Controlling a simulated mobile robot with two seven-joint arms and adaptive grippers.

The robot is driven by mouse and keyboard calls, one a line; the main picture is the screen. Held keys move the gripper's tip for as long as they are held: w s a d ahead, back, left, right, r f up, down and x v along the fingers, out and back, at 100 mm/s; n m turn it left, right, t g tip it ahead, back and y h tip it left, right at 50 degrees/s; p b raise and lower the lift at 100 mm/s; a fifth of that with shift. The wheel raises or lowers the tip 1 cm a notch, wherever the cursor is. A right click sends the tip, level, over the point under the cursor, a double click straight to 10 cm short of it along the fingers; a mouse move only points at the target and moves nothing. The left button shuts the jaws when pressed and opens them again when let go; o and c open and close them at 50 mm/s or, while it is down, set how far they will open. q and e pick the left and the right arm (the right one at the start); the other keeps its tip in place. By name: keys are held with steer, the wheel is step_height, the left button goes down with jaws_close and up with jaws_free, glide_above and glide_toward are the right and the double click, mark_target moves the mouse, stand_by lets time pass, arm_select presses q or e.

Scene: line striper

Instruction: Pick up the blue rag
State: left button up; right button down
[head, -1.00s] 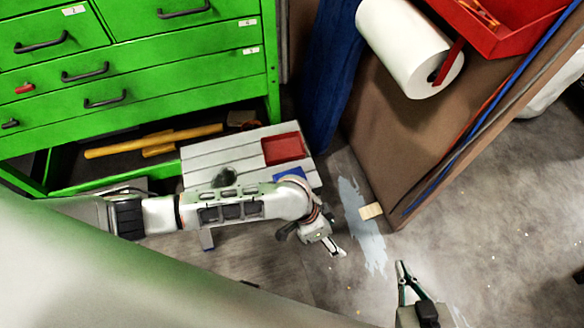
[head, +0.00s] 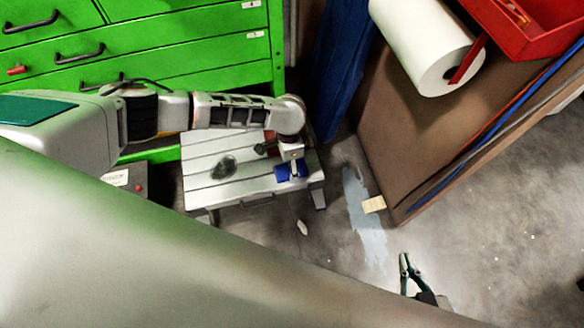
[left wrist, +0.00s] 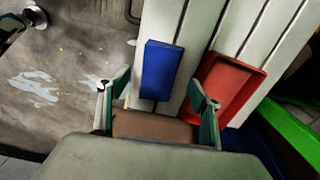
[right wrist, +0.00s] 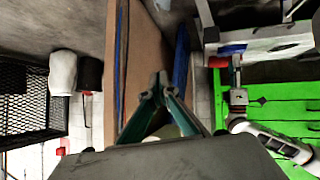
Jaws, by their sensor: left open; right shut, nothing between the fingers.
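The blue rag (head: 284,172) is a folded blue block on the white slatted stool (head: 200,170), near its right front corner. In the left wrist view the blue rag (left wrist: 161,70) lies flat just beyond my left fingertips, in line with the gap between them. My left gripper (left wrist: 158,90) is open and empty, its fingers spread. In the head view my left gripper (head: 293,165) hangs over the rag and hides part of it. My right gripper (head: 404,268) is away at the lower right over bare floor; the right wrist view shows its fingertips (right wrist: 157,82) together, with nothing between them.
A red tray (left wrist: 226,84) lies on the stool beside the rag. A dark lump (head: 223,167) is on the stool's left half. The green drawer cabinet (head: 190,60) stands behind; a brown panel (head: 400,140) with a paper roll (head: 424,45) is at right.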

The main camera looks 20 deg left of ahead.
mark_target(282, 172)
arm_select(q)
steer(key=f, duration=0.2)
steer(key=f+b, duration=0.1)
steer(key=shift+s+f, duration=0.25)
steer(key=shift+f, duration=0.15)
steer(key=shift+w+f, duration=0.15)
steer(key=shift+w+r, duration=0.15)
steer(key=shift+r, duration=0.1)
steer(key=c, duration=1.1)
steer(key=shift+c, duration=0.2)
arm_select(e)
steer(key=shift+w+a, duration=0.15)
steer(key=shift+w, duration=0.05)
